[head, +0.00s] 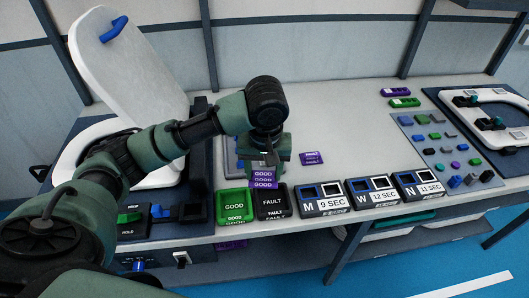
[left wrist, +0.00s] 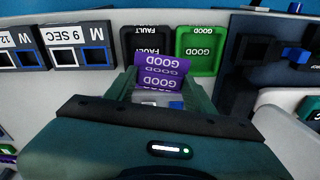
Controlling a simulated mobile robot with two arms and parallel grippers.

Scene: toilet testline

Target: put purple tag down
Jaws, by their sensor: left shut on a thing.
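A purple tag (head: 263,179) marked GOOD is held in my left gripper (head: 266,160). The tag also shows in the left wrist view (left wrist: 162,70), between the two green fingers, which are shut on it. In the head view it hangs just behind the green GOOD tray (head: 235,198) and the black FAULT tray (head: 271,214). In the left wrist view its edge overlaps the near sides of both trays. Its exact height above the table cannot be told. My right gripper is not in view.
A purple FAULT tag (head: 311,158) lies on the table to the right. Boxes marked M (head: 322,208), W (head: 374,200) and N (head: 419,194) line the front edge. A toilet seat with raised lid (head: 120,65) stands left.

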